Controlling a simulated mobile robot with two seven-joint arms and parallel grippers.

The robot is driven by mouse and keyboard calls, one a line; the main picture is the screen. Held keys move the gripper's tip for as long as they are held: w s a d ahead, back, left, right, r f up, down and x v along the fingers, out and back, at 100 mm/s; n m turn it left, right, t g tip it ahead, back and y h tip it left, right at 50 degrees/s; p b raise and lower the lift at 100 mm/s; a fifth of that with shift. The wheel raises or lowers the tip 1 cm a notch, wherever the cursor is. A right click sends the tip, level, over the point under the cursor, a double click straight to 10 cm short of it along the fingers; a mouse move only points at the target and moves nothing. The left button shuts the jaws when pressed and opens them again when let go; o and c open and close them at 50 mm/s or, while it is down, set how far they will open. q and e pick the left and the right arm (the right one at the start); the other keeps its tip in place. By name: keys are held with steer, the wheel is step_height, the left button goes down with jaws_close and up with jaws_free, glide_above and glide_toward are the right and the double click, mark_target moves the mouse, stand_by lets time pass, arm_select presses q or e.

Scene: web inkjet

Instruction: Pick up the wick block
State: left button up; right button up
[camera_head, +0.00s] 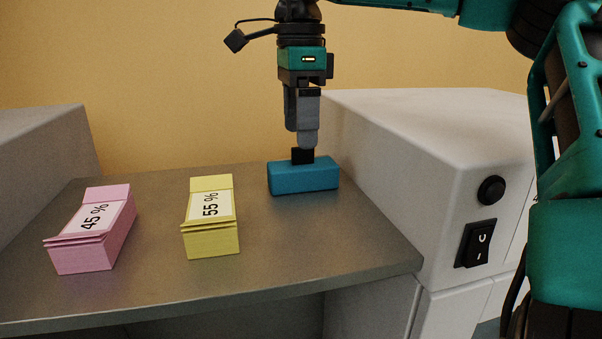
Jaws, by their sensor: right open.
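The wick block is most likely the blue block (303,178), a rounded box lying at the right rear of the grey metal shelf (270,260). My right gripper (303,156) points straight down over it, with its dark fingertips at the block's top rear edge. The fingers overlap in this view, so the gap between them is hidden. I cannot tell whether they touch the block. The block rests on the shelf. My left gripper is out of view.
A yellow pack (210,217) marked 55 % and a pink pack (92,230) marked 45 % stand left of the block. A white machine housing (400,150) with a switch (476,243) rises close on the right. A grey housing (40,160) bounds the left. The shelf front is clear.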

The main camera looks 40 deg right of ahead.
mark_target(303, 163)
steer(key=shift+f, duration=0.9)
steer(key=f, duration=0.4)
steer(key=shift+d+f, duration=0.1)
steer(key=shift+d, duration=0.25)
steer(key=shift+f, duration=0.5)
steer(key=shift+c, duration=0.5)
steer(key=c, duration=1.1)
steer(key=shift+r, duration=0.1)
